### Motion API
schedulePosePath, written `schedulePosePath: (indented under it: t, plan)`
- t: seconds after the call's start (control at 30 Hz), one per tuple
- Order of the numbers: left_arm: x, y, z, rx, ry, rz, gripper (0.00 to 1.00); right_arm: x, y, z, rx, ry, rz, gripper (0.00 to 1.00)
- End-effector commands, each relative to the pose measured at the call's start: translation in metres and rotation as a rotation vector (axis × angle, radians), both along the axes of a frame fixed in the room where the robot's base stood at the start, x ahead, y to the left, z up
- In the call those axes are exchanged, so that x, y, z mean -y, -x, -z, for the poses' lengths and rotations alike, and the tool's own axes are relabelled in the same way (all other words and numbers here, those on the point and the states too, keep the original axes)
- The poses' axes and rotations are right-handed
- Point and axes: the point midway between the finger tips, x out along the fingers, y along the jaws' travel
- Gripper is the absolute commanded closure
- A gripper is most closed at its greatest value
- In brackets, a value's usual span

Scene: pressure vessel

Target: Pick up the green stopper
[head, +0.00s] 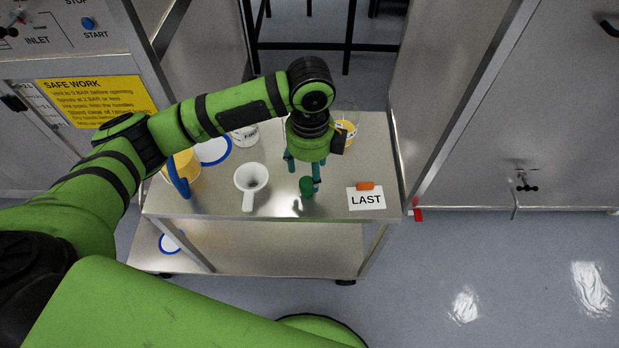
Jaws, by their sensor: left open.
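The green stopper (306,186) stands on the metal cart top, near its front edge. It is a small dark green piece left of the LAST card. My left gripper (303,172) points down from above, with its fingers apart. One finger is right beside the stopper, overlapping its right side in the head view; I cannot tell whether they touch. The other finger is farther left and back. The stopper is not held. My right gripper is not in view.
A white LAST card (366,199) with an orange piece (365,186) lies right. A yellow-labelled container (346,132) and a white jar (245,136) stand behind. The cart top (375,155) has bare room at right.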

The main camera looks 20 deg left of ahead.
Motion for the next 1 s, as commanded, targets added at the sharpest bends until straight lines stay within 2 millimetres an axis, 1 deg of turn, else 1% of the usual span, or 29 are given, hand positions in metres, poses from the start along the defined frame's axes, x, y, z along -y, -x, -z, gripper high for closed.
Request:
schedulePosePath:
  t: [0.23, 0.33, 0.43, 0.57, 0.77, 0.8, 0.87, 0.9, 1.0]
  plan:
    - [-0.004, 0.001, 0.027, -0.004, -0.002, -0.004, 0.38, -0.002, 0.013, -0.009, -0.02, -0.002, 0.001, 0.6]
    - [-0.007, 0.001, 0.043, -0.003, 0.0, -0.005, 0.38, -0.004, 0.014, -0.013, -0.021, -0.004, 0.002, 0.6]
    - [-0.006, 0.001, 0.057, -0.001, 0.0, -0.004, 0.38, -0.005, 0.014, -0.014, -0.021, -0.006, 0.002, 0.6]
    - [-0.006, 0.0, 0.065, 0.002, 0.002, -0.004, 0.38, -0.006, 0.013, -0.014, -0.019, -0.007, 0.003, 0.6]
    - [-0.006, 0.0, 0.065, 0.004, 0.002, -0.003, 0.38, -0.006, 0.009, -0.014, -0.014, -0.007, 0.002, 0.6]
    - [-0.006, 0.0, 0.065, 0.004, 0.002, -0.003, 0.54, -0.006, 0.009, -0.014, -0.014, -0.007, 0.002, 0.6]
    - [-0.006, 0.0, 0.065, 0.004, 0.002, -0.003, 0.78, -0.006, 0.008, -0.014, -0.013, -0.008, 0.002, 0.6]
    - [-0.006, 0.0, 0.065, 0.004, 0.002, -0.003, 0.94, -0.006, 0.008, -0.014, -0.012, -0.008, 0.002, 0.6]
    - [-0.006, 0.0, 0.065, 0.003, 0.001, -0.003, 0.95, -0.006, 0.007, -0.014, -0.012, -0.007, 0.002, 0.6]
